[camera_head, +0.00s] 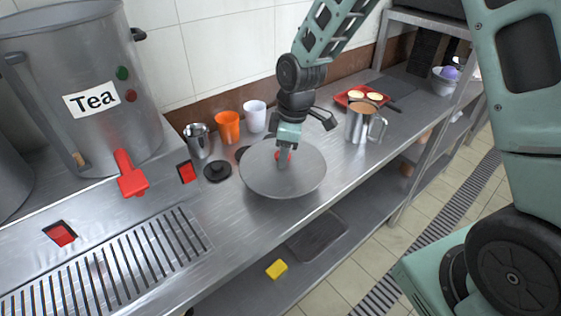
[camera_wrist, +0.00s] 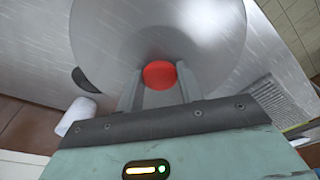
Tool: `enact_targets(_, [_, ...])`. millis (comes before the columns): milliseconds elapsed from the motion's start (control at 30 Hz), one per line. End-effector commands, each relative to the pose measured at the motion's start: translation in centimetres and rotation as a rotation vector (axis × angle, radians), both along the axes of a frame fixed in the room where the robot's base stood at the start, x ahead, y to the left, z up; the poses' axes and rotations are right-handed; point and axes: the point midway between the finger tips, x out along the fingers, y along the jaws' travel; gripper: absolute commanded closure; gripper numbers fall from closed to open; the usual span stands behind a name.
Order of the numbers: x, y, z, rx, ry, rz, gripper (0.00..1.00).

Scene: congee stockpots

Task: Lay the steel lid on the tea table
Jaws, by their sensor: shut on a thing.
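The steel lid (camera_head: 302,183) is a round grey disc with a red knob (camera_head: 283,156) at its centre. My gripper (camera_head: 284,152) is above the lid, its fingers shut on the knob. In the wrist view the red knob (camera_wrist: 159,75) sits between my two fingers (camera_wrist: 158,84), with the lid (camera_wrist: 110,35) spread out beyond it. The lid is over the steel counter (camera_head: 225,215), its front edge near the counter's front edge. I cannot tell whether it touches the counter. The steel counter carries a large pot labelled Tea (camera_head: 75,60) at the left.
Behind the lid stand a steel cup (camera_head: 197,141), an orange cup (camera_head: 228,127) and a white cup (camera_head: 255,116). A black round piece (camera_head: 217,171) lies left of the lid. A steel pitcher (camera_head: 361,122) and red tray (camera_head: 352,97) stand right. A drain grate (camera_head: 110,265) is front left.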

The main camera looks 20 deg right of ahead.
Motion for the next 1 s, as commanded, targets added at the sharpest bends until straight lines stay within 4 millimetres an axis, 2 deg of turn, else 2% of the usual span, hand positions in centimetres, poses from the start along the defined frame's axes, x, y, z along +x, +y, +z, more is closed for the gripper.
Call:
enact_targets(167, [0.0,0.1,-1.3,-0.001,0.001,0.002,0.92])
enact_targets(400, [0.0,0.1,-4.2,0.0,0.0,0.002,0.92])
enact_targets(733, [0.0,0.0,-4.5,0.0,-0.001,0.001,0.92])
enact_targets(767, [0.0,0.0,-4.4,0.0,-0.001,0.001,0.55])
enact_targets(800, [0.0,0.0,-4.4,0.0,-0.001,0.001,0.44])
enact_targets(1000, [0.0,0.0,-4.4,-0.001,-0.001,0.001,0.42])
